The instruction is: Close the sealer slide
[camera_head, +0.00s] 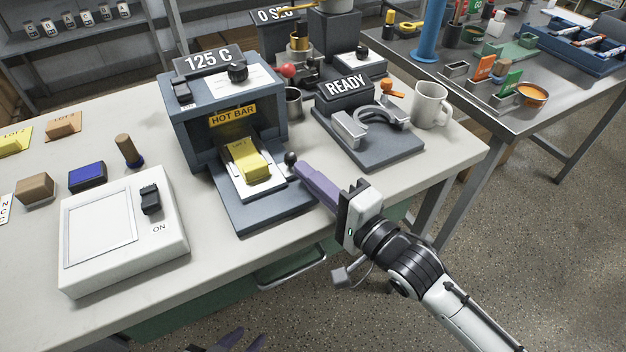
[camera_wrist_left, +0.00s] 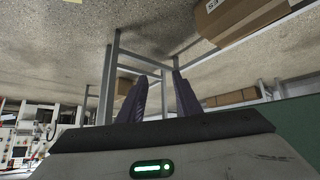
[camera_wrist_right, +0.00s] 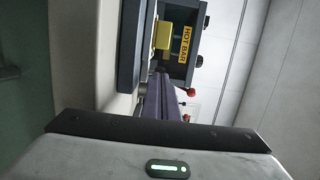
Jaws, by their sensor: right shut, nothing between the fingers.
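The grey-blue sealer (camera_head: 185,128) stands on the table with a "HOT BAR" label and a "125 C" sign. Its slide (camera_head: 242,190) sticks out at the front, partly under the bar, carrying a yellow packet (camera_head: 249,164). A dark round knob (camera_head: 290,158) is at the slide's right side. My right gripper (camera_head: 300,168) is shut and empty, its purple fingertips close to the knob; contact is unclear. In the right wrist view its fingers (camera_wrist_right: 160,88) point toward the sealer (camera_wrist_right: 183,55). My left gripper (camera_head: 236,342) is low at the bottom edge, open and empty; its fingers (camera_wrist_left: 158,95) show apart.
A white device (camera_head: 172,226) marked "ON" stands left of the sealer. A "READY" unit (camera_head: 380,150) and a white mug (camera_head: 431,104) stand to the right. The table's front edge runs below the sealer. A second table (camera_head: 520,117) with trays is at the upper right.

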